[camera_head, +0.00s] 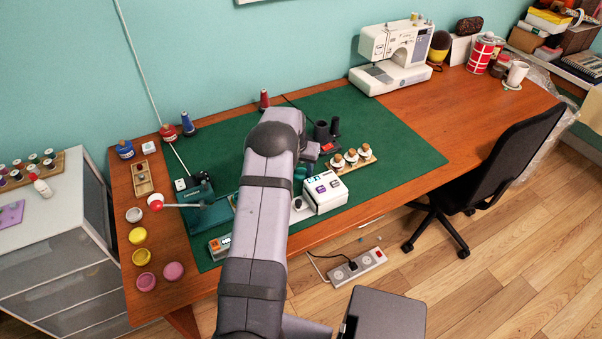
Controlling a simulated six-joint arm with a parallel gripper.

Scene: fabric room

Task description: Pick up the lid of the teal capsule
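I cannot make out the teal capsule or its lid for certain. My arm rises from the bottom and covers the middle of the green mat (400,150). A dark part that looks like my gripper (309,152) shows beside the arm's upper end, low over the mat. Its fingers are largely hidden, and I cannot see whether they hold anything.
A white sewing machine (393,57) stands at the back. Yellow (138,235) and pink (173,271) round pots sit at the left. The mat's right part is clear.

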